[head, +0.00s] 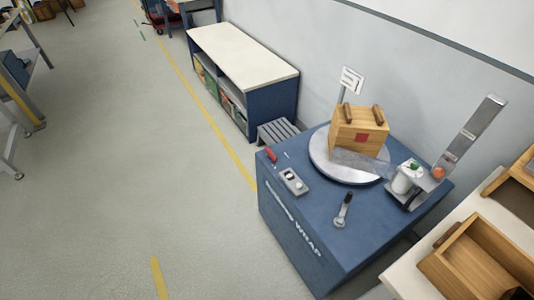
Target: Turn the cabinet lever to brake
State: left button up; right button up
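The blue cabinet (300,215) stands right of the middle, with white lettering that ends in "WRAP" on its front. A small lever (343,210) with a dark grip and a silver base stands on its top near the front edge. The lever's grip points up and slightly right in the picture. I cannot read any brake marking beside it. A grey control box (293,181) with small knobs lies to the left of the lever. Neither of my grippers shows in the head view.
A round silver turntable (322,160) on the cabinet carries a wooden box (358,132). A metal mast (470,138) rises at the cabinet's right. A red-handled tool (271,155) lies at the left corner. A wooden tray (470,265) is at lower right.

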aim_at(269, 155)
jog(key=k, duration=0.6)
jog(key=u, duration=0.35)
jog(key=i, duration=0.8)
jog(key=z, duration=0.55)
jog(key=i, duration=0.7)
jog(key=z, duration=0.75)
